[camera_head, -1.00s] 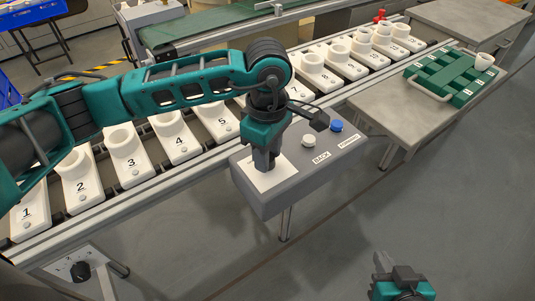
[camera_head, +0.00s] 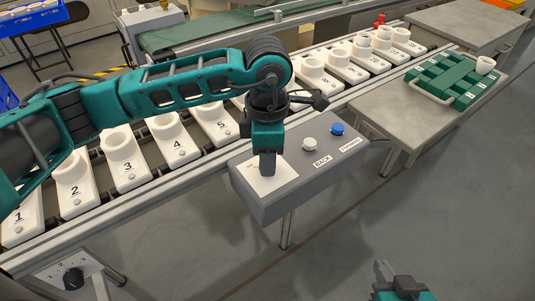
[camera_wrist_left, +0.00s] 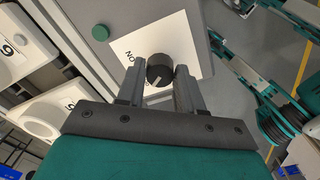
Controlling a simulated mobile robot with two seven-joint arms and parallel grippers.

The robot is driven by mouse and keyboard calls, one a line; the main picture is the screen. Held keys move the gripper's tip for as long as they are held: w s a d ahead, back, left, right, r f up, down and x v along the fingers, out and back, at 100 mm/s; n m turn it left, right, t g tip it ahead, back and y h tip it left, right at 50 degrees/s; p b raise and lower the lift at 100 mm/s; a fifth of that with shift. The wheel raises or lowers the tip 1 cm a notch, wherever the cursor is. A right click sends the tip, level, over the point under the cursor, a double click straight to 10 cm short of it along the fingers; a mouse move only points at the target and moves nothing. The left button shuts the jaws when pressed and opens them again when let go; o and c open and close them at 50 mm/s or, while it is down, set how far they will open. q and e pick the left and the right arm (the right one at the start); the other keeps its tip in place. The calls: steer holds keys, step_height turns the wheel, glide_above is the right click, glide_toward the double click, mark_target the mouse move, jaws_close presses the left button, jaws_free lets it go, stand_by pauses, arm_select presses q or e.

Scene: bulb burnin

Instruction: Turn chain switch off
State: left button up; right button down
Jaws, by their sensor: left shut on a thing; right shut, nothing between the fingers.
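The chain switch is a round black knob (camera_wrist_left: 160,70) on a white label plate, seen in the left wrist view. Lettering shows on the plate beside it. My left gripper (camera_head: 267,172) points straight down at the grey control box (camera_head: 315,180). Its fingers (camera_wrist_left: 160,82) are shut on the knob, one on each side. In the head view the gripper hides the knob, and only part of the white plate (camera_head: 275,183) shows. My right gripper (camera_head: 384,270) is shut and empty, low over the floor at the bottom of the head view.
The box also carries a white BACK button (camera_head: 309,144) and a blue button (camera_head: 337,128). A green button (camera_wrist_left: 100,33) shows in the wrist view. Numbered white carriers (camera_head: 125,153) line the conveyor behind. A dial (camera_head: 74,279) is at lower left. A green rack (camera_head: 452,78) stands right.

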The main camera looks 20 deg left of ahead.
stand_by(0.3)
arm_select(q)
steer(key=o, duration=1)
step_height(320, 180, up, 13)
steer(key=shift+p, duration=0.8)
